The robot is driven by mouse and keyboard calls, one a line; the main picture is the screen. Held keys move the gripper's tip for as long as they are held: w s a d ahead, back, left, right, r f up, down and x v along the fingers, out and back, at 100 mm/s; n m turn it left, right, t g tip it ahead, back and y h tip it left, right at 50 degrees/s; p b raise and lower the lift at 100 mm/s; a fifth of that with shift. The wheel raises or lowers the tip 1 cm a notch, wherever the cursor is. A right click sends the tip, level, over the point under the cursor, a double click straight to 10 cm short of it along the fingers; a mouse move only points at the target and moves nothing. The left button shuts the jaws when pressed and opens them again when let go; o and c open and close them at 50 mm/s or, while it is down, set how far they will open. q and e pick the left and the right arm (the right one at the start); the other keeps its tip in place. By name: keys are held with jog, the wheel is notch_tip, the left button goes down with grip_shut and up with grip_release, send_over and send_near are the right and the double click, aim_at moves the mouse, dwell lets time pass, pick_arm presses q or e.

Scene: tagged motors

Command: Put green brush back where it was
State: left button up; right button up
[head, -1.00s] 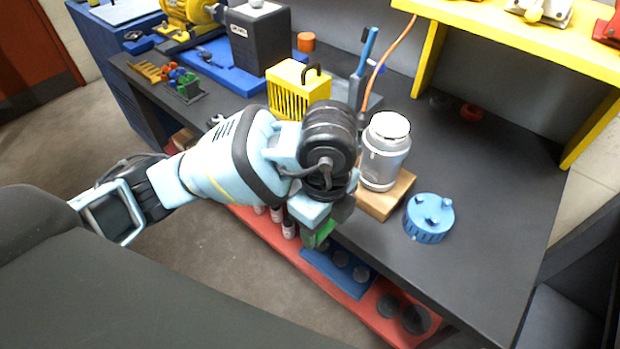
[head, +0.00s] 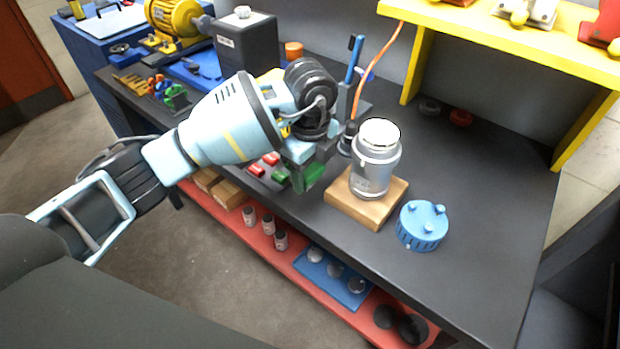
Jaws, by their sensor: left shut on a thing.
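My left gripper (head: 300,160) reaches in from the left and is over the front part of the dark bench (head: 470,200). It is shut on a green block, which I take for the green brush (head: 311,176), at its fingertips. Beside it lie small red pieces (head: 263,163) and another small green piece (head: 280,177). Whether the held brush touches the bench I cannot tell. The silver motor can (head: 373,165) stands upright on a wooden block (head: 342,202), just right of the gripper. My right gripper is not in view.
A blue round cap (head: 422,226) sits right of the wooden block. A holder with a blue-handled tool (head: 354,60) and an orange cable (head: 385,55) stand behind. A yellow shelf (head: 480,22) overhangs the back right.

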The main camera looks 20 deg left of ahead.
aim_at(310, 181)
pick_arm(q)
jog(key=shift+w+a+f, duration=0.2)
jog(key=shift+w, duration=0.2)
jog(key=shift+f, duration=1.55)
jog(key=shift+f, duration=0.15)
jog(key=o, duration=1)
jog(key=shift+c, duration=0.2)
notch_tip(310, 181, up, 12)
jog(key=shift+r+p, duration=0.15)
jog(key=shift+p, duration=0.15)
